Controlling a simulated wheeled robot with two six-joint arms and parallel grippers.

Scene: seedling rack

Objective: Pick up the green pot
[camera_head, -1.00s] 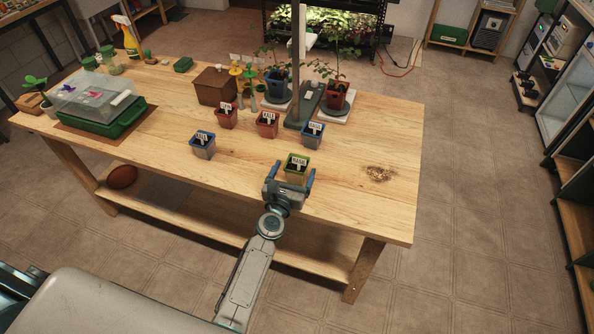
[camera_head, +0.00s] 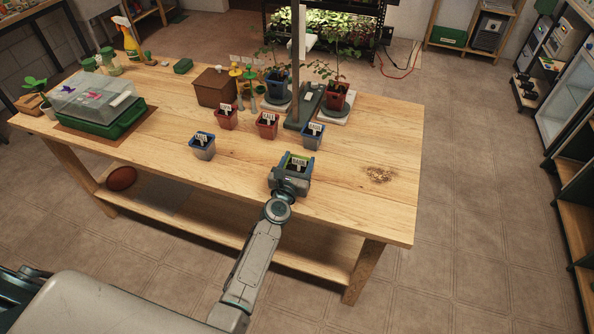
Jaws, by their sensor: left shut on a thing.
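The green pot (camera_head: 294,158) stands near the front edge of the wooden table (camera_head: 350,210), right of its middle, with dark soil and a white label showing. My left gripper (camera_head: 294,166) reaches over the table's front edge and is shut on the green pot, a finger on either side. The gripper hides most of the pot's body, so I cannot tell whether its base touches the table. My right gripper is not in view.
A blue pot (camera_head: 313,136) stands close behind the green pot. Another blue pot (camera_head: 202,146) and two red pots (camera_head: 226,118) (camera_head: 266,125) stand to the left. The grey stand (camera_head: 303,107) rises behind. The table's right end is clear.

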